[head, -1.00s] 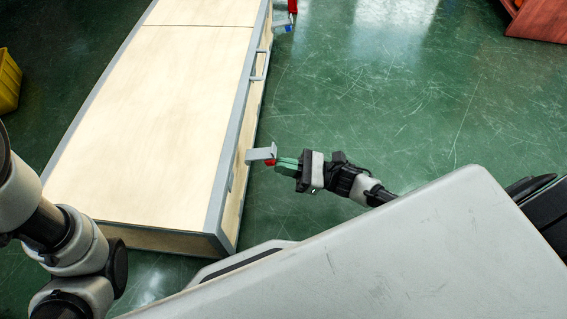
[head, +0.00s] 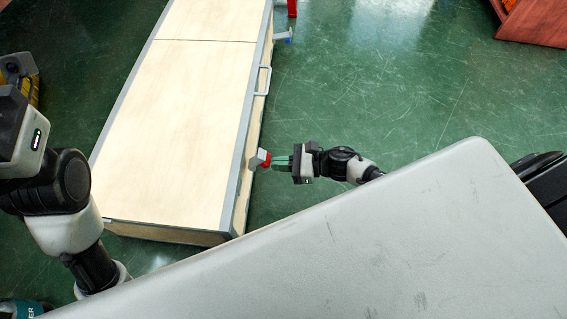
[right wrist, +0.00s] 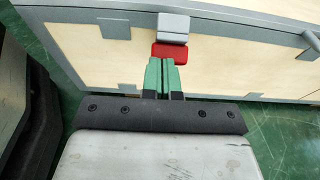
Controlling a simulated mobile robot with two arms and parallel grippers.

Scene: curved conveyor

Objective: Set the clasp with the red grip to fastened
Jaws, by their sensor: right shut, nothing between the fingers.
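The clasp with the red grip (head: 265,159) sits on the near right side of the pale wooden case. Its grey arm (head: 256,159) joins the case edge, and the red grip sticks outward. In the right wrist view the red grip (right wrist: 173,52) lies just below the grey arm (right wrist: 173,27). My right gripper (head: 277,161) is shut and empty, its green fingertips (right wrist: 162,64) right at the red grip's outer lower side. I cannot tell whether they touch it. My left arm shows at the left, but its fingers are not visible.
The case lid (head: 190,110) has a side handle (head: 264,80) and a second clasp with a blue grip (head: 286,38) farther back. A red post (head: 292,8) stands beyond. An orange-brown box (head: 535,20) is at the far right. Green floor right of the case is clear.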

